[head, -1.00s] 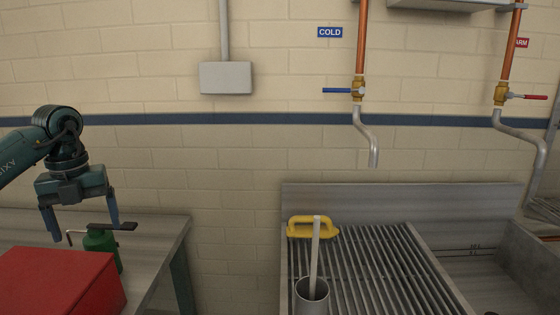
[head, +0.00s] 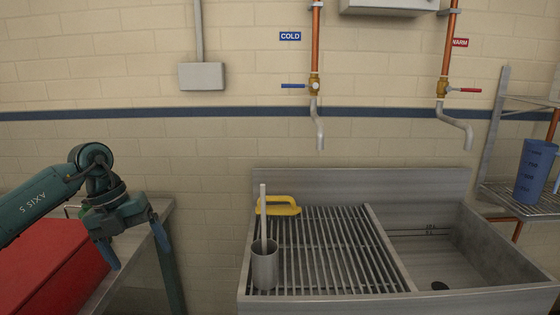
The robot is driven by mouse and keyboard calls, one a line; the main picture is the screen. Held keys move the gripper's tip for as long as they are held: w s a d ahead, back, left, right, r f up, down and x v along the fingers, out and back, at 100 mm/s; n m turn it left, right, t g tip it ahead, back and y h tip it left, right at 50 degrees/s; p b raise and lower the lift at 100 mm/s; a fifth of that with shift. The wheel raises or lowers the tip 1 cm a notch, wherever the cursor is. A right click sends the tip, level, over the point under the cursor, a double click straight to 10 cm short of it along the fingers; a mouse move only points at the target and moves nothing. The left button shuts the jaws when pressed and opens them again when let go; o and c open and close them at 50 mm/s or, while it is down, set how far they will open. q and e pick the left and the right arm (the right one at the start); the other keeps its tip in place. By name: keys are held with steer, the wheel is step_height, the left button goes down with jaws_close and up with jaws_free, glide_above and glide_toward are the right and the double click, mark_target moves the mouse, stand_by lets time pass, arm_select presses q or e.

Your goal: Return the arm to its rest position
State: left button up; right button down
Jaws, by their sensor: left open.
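My left arm comes in from the left edge of the head view. Its gripper (head: 138,256) is open and empty, with its two blue fingers apart and pointing down. It hangs in front of the right end of the grey table, to the right of the red box. My right arm and gripper are not in view.
The red box (head: 45,268) sits on the grey table (head: 130,285) at the lower left. A metal sink unit (head: 360,183) stands to the right, with a metal cup (head: 264,270) and a yellow-handled tool (head: 280,207) on its slatted drainer. A blue jug (head: 533,172) stands on a shelf at far right.

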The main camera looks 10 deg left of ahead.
arm_select(q)
steer(key=s+d+f+n+t+h, duration=0.15)
steer(key=d+h, duration=0.35)
steer(key=d, duration=0.5)
steer(key=s+d+f+n+t+h+p, duration=0.1)
steer(key=s+d+f+t+h, duration=0.15)
steer(key=d+h, duration=0.55)
steer(key=s+d+f+n+t+h, duration=0.1)
steer(key=s+d+n+h, duration=0.15)
steer(key=d, duration=0.85)
steer(key=s+a+f+n+t+y, duration=0.2)
steer(key=s+a+f+n+y, duration=0.1)
steer(key=f+n, duration=0.4)
steer(key=s+a+f+n+t+y+p, duration=0.1)
steer(key=s+a+f+n+y, duration=0.2)
steer(key=s+f+n+y, duration=0.3)
steer(key=s+a+f+n+t+y, duration=0.2)
steer(key=s+f+n+y, duration=0.3)
steer(key=f+n, duration=0.3)
steer(key=a+n+y, duration=0.1)
steer(key=n, duration=0.1)
steer(key=shift+a+f+n+t, duration=0.2)
steer(key=shift+a+n+t, duration=0.1)
steer(key=shift+a+n, duration=0.1)
steer(key=shift+s, duration=0.1)
